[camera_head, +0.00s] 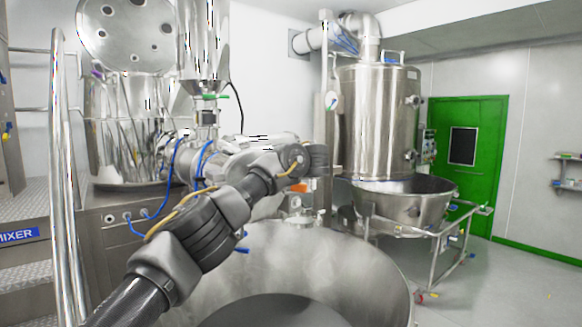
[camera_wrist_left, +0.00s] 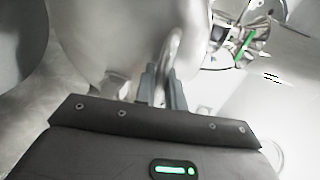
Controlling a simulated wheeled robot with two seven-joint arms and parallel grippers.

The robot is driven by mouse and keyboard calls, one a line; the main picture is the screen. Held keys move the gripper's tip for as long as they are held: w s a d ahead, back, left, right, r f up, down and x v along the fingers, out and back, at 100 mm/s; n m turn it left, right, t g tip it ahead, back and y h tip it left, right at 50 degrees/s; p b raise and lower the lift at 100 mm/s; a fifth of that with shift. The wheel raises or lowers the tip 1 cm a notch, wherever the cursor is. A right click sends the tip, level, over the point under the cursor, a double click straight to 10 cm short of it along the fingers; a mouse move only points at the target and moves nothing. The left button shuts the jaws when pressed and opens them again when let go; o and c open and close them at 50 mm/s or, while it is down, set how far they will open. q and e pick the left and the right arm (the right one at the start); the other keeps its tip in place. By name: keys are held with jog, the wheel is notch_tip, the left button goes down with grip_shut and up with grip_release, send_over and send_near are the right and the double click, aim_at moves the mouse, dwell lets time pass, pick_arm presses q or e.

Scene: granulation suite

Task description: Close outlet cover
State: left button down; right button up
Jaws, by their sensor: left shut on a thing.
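My left arm comes in from the lower left of the head view, and its wrist (camera_head: 308,160) is beside the pale metal outlet part (camera_head: 245,145) of the mixer. The left gripper's fingers do not show clearly there. In the left wrist view my left gripper (camera_wrist_left: 161,84) is shut on a thin curved metal handle (camera_wrist_left: 173,50). The handle stands against a large smooth, rounded pale metal part (camera_wrist_left: 105,38), which looks like the outlet cover. How far the cover stands from the outlet opening cannot be told. My right gripper is not in view.
A large open steel bowl (camera_head: 375,262) fills the space below my arm. The mixer with its raised round lid (camera_head: 128,32) is at the left, beside steps and handrails (camera_head: 62,170). A tall steel dryer (camera_head: 378,115) stands behind. Floor (camera_head: 510,285) at the right is clear.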

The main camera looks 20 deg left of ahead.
pick_arm(q)
jog(key=shift+a+r, duration=0.15)
jog(key=shift+r, duration=0.1)
jog(key=c, duration=1.7)
grip_release()
jog(key=shift+o, duration=0.6)
jog(key=shift+w+a+f, duration=0.1)
jog(key=shift+a+f, duration=0.05)
jog(key=shift+f, duration=0.1)
